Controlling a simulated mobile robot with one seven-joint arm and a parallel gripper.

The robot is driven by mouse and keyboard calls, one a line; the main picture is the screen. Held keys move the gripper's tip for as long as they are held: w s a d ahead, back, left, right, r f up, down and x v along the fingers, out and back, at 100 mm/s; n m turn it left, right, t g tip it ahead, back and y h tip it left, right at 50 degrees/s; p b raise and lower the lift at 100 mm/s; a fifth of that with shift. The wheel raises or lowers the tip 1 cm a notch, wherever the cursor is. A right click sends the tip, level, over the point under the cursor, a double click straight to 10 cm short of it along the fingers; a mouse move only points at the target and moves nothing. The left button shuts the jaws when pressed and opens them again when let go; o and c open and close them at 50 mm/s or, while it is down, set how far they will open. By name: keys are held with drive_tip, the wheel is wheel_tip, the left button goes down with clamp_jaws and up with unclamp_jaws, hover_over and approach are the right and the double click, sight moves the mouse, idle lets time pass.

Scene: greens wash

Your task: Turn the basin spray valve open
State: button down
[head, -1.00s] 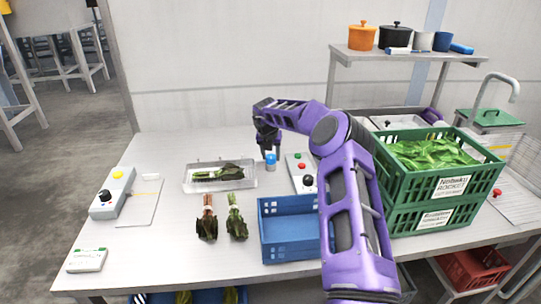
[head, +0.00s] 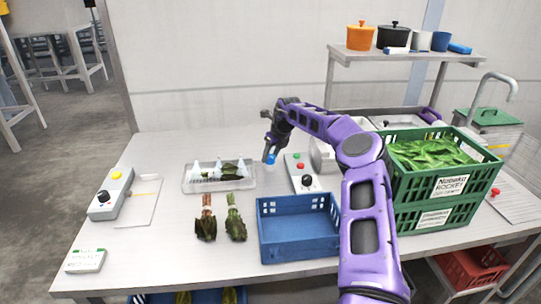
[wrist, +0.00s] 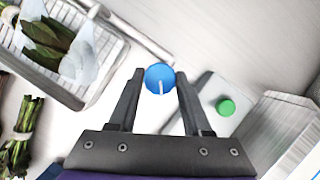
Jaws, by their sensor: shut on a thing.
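The spray valve's blue knob (wrist: 160,77) has a white line on its top. It sits between my gripper's two fingertips (wrist: 160,92), which are shut on it. In the head view the blue knob (head: 270,158) shows just under my gripper (head: 269,148), right of the basin. The clear, shallow basin (head: 246,184) holds leafy greens (head: 231,172). Pale, cone-shaped sprays (head: 218,166) stand over the greens. In the wrist view the basin (wrist: 108,92) is at upper left, with a whitish spray (wrist: 85,55) over the leaves.
A control box with a green button (wrist: 226,107) and a black knob (head: 307,180) stands close right of the valve. A blue crate (head: 298,245), two bundles of greens (head: 236,224) and stacked green crates (head: 425,215) are nearer. Bare table lies behind the basin.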

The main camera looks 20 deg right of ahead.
drive_tip(key=shift+n, duration=0.4)
drive_tip(key=shift+c, duration=1.7)
unclamp_jaws()
drive_tip(key=v, duration=1.7)
drive_tip(key=shift+d+r, duration=0.3)
drive_tip(key=shift+w, duration=0.15)
